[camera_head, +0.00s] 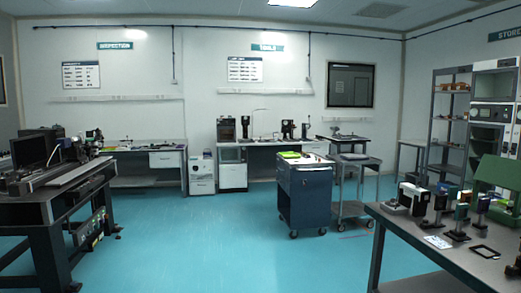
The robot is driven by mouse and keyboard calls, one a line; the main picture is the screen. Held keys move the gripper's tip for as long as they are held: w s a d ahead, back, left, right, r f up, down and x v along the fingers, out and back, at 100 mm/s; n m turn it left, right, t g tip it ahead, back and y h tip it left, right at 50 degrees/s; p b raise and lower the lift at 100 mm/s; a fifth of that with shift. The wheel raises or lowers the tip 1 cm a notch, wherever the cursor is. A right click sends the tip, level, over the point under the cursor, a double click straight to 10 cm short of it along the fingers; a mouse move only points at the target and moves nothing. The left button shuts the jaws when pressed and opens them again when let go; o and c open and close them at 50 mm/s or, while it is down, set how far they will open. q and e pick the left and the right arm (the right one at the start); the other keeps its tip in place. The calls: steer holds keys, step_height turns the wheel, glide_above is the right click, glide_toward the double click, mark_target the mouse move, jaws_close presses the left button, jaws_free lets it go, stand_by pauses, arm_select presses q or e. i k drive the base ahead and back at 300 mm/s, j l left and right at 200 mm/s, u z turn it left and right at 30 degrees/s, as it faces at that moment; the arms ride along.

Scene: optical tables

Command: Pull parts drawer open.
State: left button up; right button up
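No drawer carries a label I can read, so I cannot tell which is the parts drawer. A dark blue wheeled cabinet (306,203) stands mid-room; its front detail is too dark to make out. A white drawer (166,160) hangs under the bench below the inspection sign and looks shut. A white floor unit (202,174) stands to the right of that bench. A white-fronted cabinet (233,176) sits under the tools bench. Neither of my grippers is in view.
An optical table (52,205) with equipment stands at left. A grey table (415,240) with several mounted devices fills the front right. A grey wheeled cart (356,209) is beside the blue cabinet. Shelves (447,125) line the right wall. The turquoise floor (200,245) is open between.

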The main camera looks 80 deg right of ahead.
mark_target(323, 147)
steer(key=z, duration=3.2)
steer(key=i+j+u, duration=0.25)
steer(key=i, duration=0.25)
steer(key=i+u, duration=0.25)
steer(key=i, duration=0.25)
steer(key=i+j+u, duration=0.2)
steer(key=i, duration=3.7)
steer(key=i+l+z, duration=0.1)
steer(key=i+z, duration=0.2)
steer(key=i, duration=0.7)
steer(key=i+j+z, duration=0.15)
steer(key=i+z, duration=0.15)
steer(key=i, duration=0.7)
steer(key=i+u, duration=0.15)
steer(key=i, duration=0.55)
steer(key=i+l+u, duration=0.15)
steer(key=i, duration=0.5)
steer(key=i+l+u, duration=0.15)
steer(key=i, duration=0.55)
steer(key=i+j, duration=0.1)
steer(key=i, duration=0.55)
steer(key=i+z, duration=0.1)
steer(key=i, duration=0.55)
steer(key=i+j, duration=0.2)
steer(key=i, duration=0.4)
